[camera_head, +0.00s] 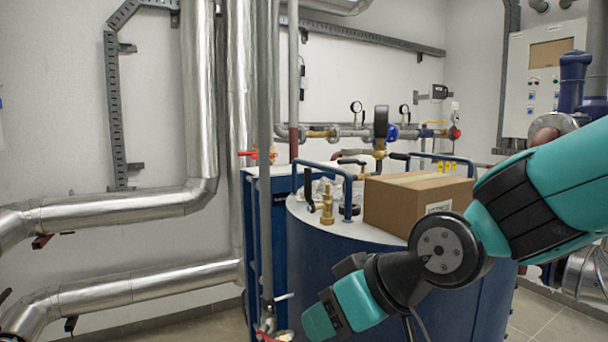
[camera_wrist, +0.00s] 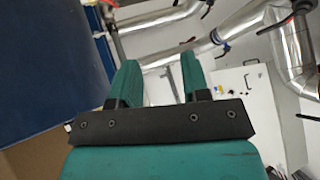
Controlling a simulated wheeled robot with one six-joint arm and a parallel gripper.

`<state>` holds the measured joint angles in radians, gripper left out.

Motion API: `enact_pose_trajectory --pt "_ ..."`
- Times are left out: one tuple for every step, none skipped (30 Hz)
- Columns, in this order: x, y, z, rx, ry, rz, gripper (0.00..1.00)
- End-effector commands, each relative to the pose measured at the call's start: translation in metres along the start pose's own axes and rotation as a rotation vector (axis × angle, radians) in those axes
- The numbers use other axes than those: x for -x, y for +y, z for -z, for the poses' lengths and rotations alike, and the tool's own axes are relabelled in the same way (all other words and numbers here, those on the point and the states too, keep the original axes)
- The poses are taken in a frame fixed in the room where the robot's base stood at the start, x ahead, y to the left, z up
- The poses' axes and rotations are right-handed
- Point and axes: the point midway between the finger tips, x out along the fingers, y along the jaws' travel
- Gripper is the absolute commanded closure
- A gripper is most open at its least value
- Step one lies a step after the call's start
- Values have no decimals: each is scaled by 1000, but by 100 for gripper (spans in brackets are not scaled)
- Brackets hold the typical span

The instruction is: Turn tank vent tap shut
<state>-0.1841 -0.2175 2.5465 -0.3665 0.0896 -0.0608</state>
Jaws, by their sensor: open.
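The blue tank (camera_head: 330,260) stands in the middle of the head view. A small brass tap (camera_head: 327,206) stands upright on its top, left of a cardboard box. Another brass fitting with a black lever (camera_head: 352,162) shows behind it; I cannot tell for sure which is the vent tap, nor its handle position. My gripper (camera_head: 322,318) is in front of the tank, low and well below its top, apart from both fittings. In the wrist view my gripper (camera_wrist: 160,72) is open, with nothing between the two teal fingers. No tap is clearly recognisable in that view.
The cardboard box (camera_head: 415,203) takes up the right of the tank top. A blue rail (camera_head: 322,165) rises over the top. A thin vertical pipe (camera_head: 265,150) stands to the left. Silver pipes (camera_head: 120,207) run along the left wall. A blue surface (camera_wrist: 40,60) fills the wrist view's left.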

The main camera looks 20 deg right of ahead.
Motion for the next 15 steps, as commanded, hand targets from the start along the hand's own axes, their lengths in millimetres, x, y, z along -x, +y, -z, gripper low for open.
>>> enact_pose_trajectory --pt "3 15 27 -8 118 -47 57" --pt "5 24 42 -9 192 -77 57" --pt "9 36 60 -7 290 -117 57" --pt "13 45 72 -3 357 -148 57" --pt "18 53 84 3 422 -177 57" --pt "25 63 98 11 503 -215 57" --pt "31 70 107 18 556 -240 57" --pt "36 76 114 26 606 -264 57" --pt "43 82 123 36 663 -294 57" --pt "48 86 128 44 701 -312 57" --pt "52 90 133 50 732 -327 57" --pt "56 93 137 57 766 -345 57" --pt "59 95 140 62 786 -355 57" --pt "62 96 142 66 802 -363 57" --pt "64 98 144 69 816 -370 57"
